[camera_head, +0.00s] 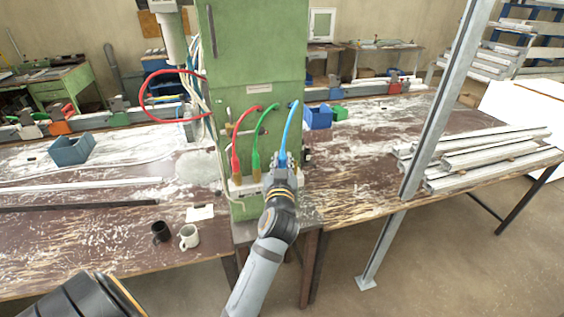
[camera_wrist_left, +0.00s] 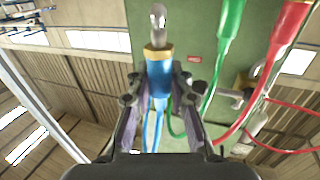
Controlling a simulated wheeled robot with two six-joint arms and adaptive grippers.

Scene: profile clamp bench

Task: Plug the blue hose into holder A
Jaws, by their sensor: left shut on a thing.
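My left gripper (camera_head: 283,170) is at the front of the green column, shut on the blue hose plug (camera_wrist_left: 160,75). In the left wrist view the gripper (camera_wrist_left: 160,98) has a finger on each side of the plug's blue body; a brass collar and bare metal tip stick out beyond them. The blue hose (camera_head: 291,124) arches above the gripper in the head view. The red hose plug (camera_head: 235,160) and green hose plug (camera_head: 256,160) sit beside it, above a pale holder block (camera_head: 240,187). No letter for holder A is readable; the gripper hides the block's right end. My right gripper is not in view.
The green column (camera_head: 262,60) stands between two worn benches. A black mug (camera_head: 160,232) and white mug (camera_head: 189,236) stand at the left bench's front. Metal profiles (camera_head: 480,158) lie on the right bench. A grey post (camera_head: 432,110) rises in front of it.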

